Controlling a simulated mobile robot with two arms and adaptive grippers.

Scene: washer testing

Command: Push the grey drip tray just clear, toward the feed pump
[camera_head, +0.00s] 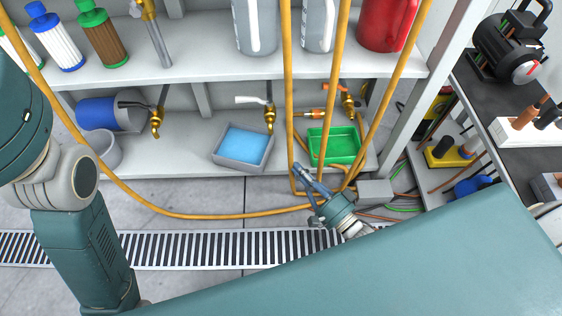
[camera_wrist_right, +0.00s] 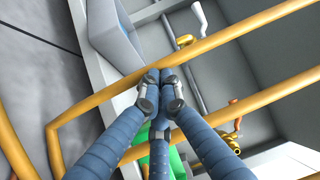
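The grey drip tray (camera_head: 236,165), holding blue liquid, sits on the lower shelf below a brass tap (camera_head: 270,119). It shows at the upper left in the right wrist view (camera_wrist_right: 116,48). My right gripper (camera_head: 303,176) is to the right of the grey tray and apart from it, by the shelf's front edge and among orange hoses. Its blue fingers (camera_wrist_right: 162,80) are drawn together at the tips, with nothing seen between them. A hose passes just beyond the tips; I cannot tell whether they touch it. My left gripper is out of view.
A green tray (camera_head: 310,150) stands to the right on the same shelf, behind upright orange hoses (camera_head: 335,90). A white bucket (camera_head: 101,150) and blue cylinder (camera_head: 96,114) are at the left. A black motor-like unit (camera_head: 507,47) stands on the right bench. A floor grate (camera_head: 190,248) runs in front.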

